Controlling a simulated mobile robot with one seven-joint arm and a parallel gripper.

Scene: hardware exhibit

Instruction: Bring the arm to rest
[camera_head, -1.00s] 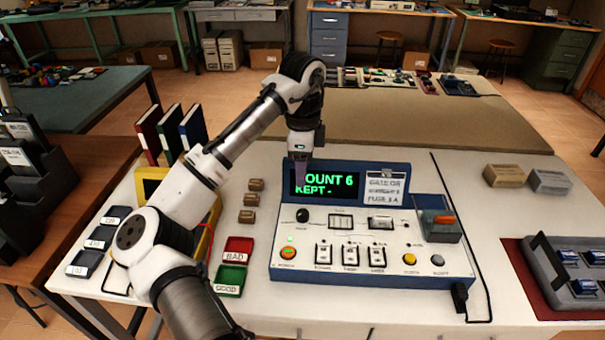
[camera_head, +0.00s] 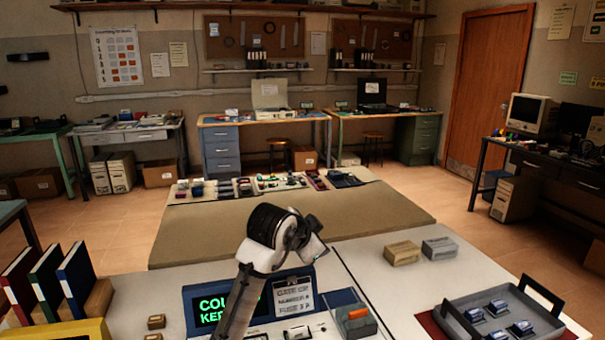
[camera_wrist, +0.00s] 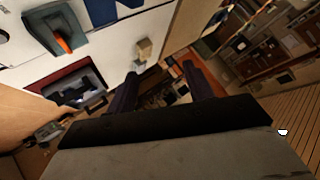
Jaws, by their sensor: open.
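My gripper (camera_wrist: 162,84) shows in the wrist view as two dark fingers spread apart, with nothing between them. In the head view my arm rises at the bottom centre in front of the test console (camera_head: 205,310), and its bent joint stands above the console's display. The gripper itself cannot be made out there. The arm hides part of the display, on which green letters show.
A grey tray (camera_head: 470,321) with several blue parts stands at the right. Two small boxes (camera_head: 402,252) (camera_head: 439,248) lie behind it. Red, green and blue binders (camera_head: 75,280) stand at the left. The brown table top (camera_head: 290,228) behind is mostly clear.

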